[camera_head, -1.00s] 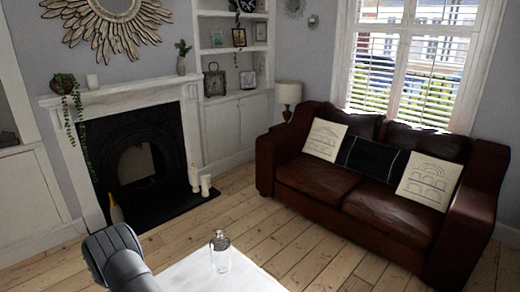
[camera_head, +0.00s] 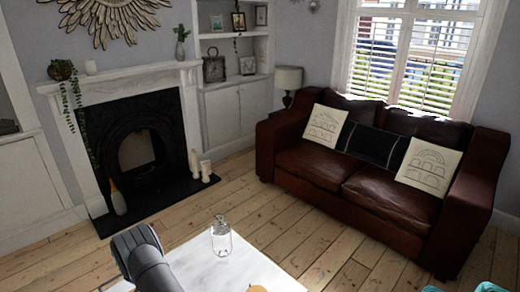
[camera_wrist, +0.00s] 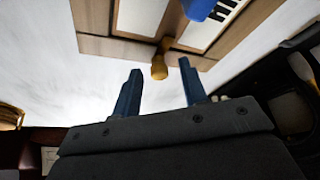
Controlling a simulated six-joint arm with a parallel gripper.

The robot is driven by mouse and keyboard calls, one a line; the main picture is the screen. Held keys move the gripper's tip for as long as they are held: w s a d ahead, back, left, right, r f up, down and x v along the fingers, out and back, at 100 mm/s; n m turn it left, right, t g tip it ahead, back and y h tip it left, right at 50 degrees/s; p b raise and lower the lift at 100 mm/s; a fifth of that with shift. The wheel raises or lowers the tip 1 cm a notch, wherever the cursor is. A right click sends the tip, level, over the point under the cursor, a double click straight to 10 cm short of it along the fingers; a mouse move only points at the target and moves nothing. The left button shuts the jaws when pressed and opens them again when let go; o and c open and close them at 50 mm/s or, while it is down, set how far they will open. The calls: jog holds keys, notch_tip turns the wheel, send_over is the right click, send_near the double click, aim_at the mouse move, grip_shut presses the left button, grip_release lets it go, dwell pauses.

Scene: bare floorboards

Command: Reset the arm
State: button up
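My gripper (camera_wrist: 160,88) shows in the wrist view as two blue fingers standing well apart, with nothing held between them. Beyond the fingers is a pale surface, with a wooden-framed object (camera_wrist: 112,48) and a yellow-brown knob-like piece (camera_wrist: 159,68) near the top. In the head view, a grey link of my arm (camera_head: 143,256) shows at the bottom, left of the white table; my gripper is outside that view.
A white marble-like table top (camera_head: 190,262) carries a clear glass jar (camera_head: 221,238). A tan item (camera_head: 257,289) and teal item (camera_head: 489,287) are cut off below. A brown sofa (camera_head: 370,207) stands right. A fireplace (camera_head: 140,155) stands left. Bare floorboards lie between.

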jog(key=n+y, duration=0.2)
jog(key=n, duration=0.2)
jog(key=shift+d+n, duration=0.15)
jog(key=shift+n, duration=0.25)
jog(key=shift+n+y, duration=0.3)
jog(key=shift+n, duration=0.5)
jog(key=shift+n+g+y, duration=0.4)
jog(key=shift+n, duration=0.7)
jog(key=o, duration=1.3)
jog(key=shift+o, duration=0.2)
jog(key=s+a+r, duration=0.2)
jog(key=s+r, duration=0.2)
jog(key=r, duration=0.3)
jog(key=s+a+r+n, duration=0.1)
jog(key=s+a+r, duration=0.2)
jog(key=r, duration=0.5)
jog(key=shift+s+r, duration=0.2)
jog(key=shift+s, duration=0.4)
jog(key=s+r+n, duration=0.1)
jog(key=s+r, duration=1.2)
jog(key=r, duration=0.1)
jog(key=x, duration=1)
jog(key=shift+g+y, duration=0.3)
